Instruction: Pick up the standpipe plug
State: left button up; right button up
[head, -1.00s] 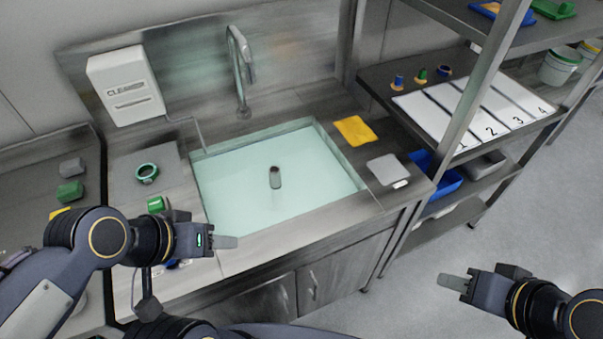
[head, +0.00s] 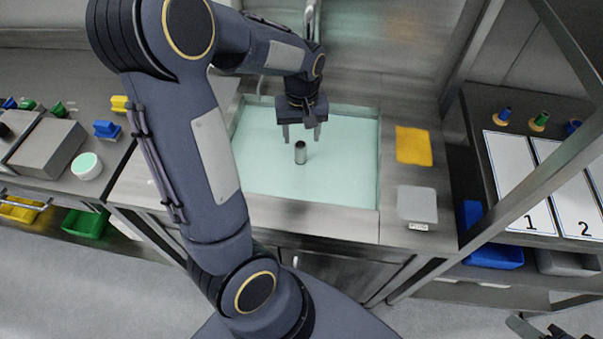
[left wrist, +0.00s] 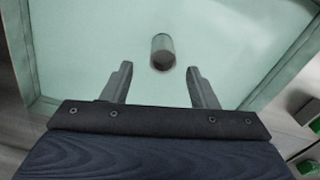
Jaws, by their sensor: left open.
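The standpipe plug (head: 300,153) is a small grey upright cylinder standing in the pale green water of the sink (head: 345,215). My left gripper (head: 301,138) points down over the sink, just behind and above the plug in the head view. It is open and empty. In the left wrist view the plug (left wrist: 162,52) shows between and slightly beyond the two spread fingertips, apart from both. My right gripper (head: 525,326) shows only in part at the bottom right edge, away from the sink.
A yellow cloth (head: 413,146) and a grey pad (head: 417,204) lie on the counter right of the sink. The faucet (head: 310,25) rises behind my left gripper. A shelf rack with numbered mats (head: 522,185) stands at right.

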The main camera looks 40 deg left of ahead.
aim_at(301, 153)
pick_arm(q)
jog(key=f, duration=0.7)
jog(key=shift+s+f, duration=0.25)
grip_shut()
